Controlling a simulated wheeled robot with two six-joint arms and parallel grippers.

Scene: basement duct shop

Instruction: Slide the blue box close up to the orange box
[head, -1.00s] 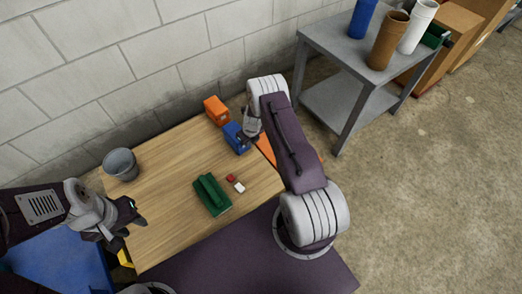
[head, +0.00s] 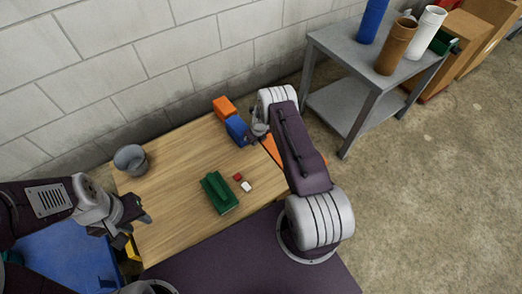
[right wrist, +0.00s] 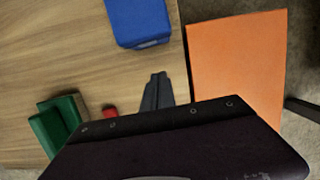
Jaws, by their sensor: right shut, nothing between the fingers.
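The orange box (head: 223,107) is at the far edge of the wooden table near the wall. The blue box (head: 236,128) is just in front of it; their ends look to be touching or nearly so. The blue box also shows at the top of the right wrist view (right wrist: 138,20), where the orange box is out of sight. My right gripper (head: 251,137) is at the near right side of the blue box. In the right wrist view its fingers (right wrist: 157,82) are shut and empty, with a small gap to the blue box. My left gripper (head: 138,226) is open and empty at the table's left front.
On the table are a grey cup (head: 131,159), a green block-like object (head: 220,193), a small red piece (head: 237,177) and a small white piece (head: 246,187). An orange panel (right wrist: 235,65) lies beyond the table's right edge. A grey cart (head: 340,45) stands further right.

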